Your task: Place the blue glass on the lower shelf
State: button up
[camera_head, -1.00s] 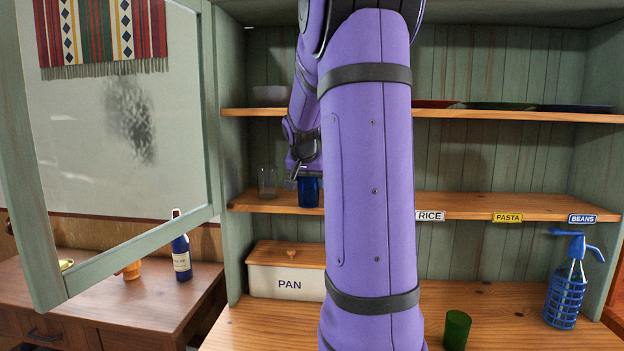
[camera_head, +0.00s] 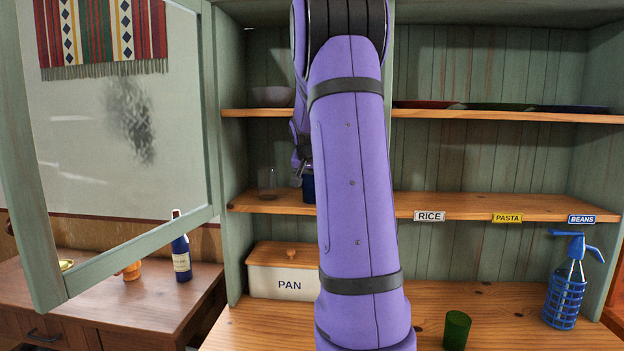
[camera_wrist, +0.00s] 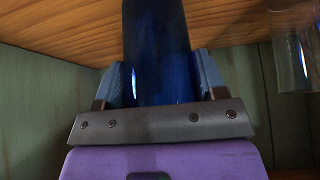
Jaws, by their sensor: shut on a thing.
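The blue glass (camera_wrist: 158,45) is between the two fingers of my gripper (camera_wrist: 160,82), which is shut on it in the wrist view. In the head view the blue glass (camera_head: 308,188) shows only in part, at the lower shelf (camera_head: 460,205), left of the RICE label. My arm hides the rest of it and most of my gripper (camera_head: 300,170). I cannot tell whether the base of the glass touches the shelf. A clear glass (camera_head: 267,183) stands on the same shelf just to the left, and it also shows in the wrist view (camera_wrist: 297,55).
The upper shelf holds a bowl (camera_head: 272,96) and several flat plates (camera_head: 500,106). Below stand a PAN box (camera_head: 283,283), a green glass (camera_head: 457,330) and a blue siphon bottle (camera_head: 566,290). An open cabinet door (camera_head: 130,255) is at the left. The lower shelf's right part is clear.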

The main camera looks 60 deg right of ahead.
jog(key=o, duration=1)
jog(key=shift+f, duration=0.1)
jog(key=v, duration=0.8)
jog(key=s+a+n+t+y, duration=0.1)
jog(key=s+a+n+y, duration=0.15)
jog(key=a, duration=1.05)
jog(key=s+a+n+t+y, duration=0.1)
jog(key=a+n, duration=0.3)
jog(key=a, duration=1)
jog(key=s+a+f+n, duration=0.2)
jog(key=s+a, duration=0.2)
jog(key=a, duration=0.1)
jog(key=s+a+f+n+y, duration=0.1)
jog(key=s+a+f+n, duration=0.1)
jog(key=s+a, duration=0.3)
jog(key=s+a+f+n+y, duration=0.1)
jog(key=s+a+f+n, duration=0.1)
jog(key=s+a, duration=0.3)
jog(key=shift+a+f+n+t+y, duration=0.25)
jog(key=shift+a+f+n+t, duration=0.1)
jog(key=shift+a, duration=0.35)
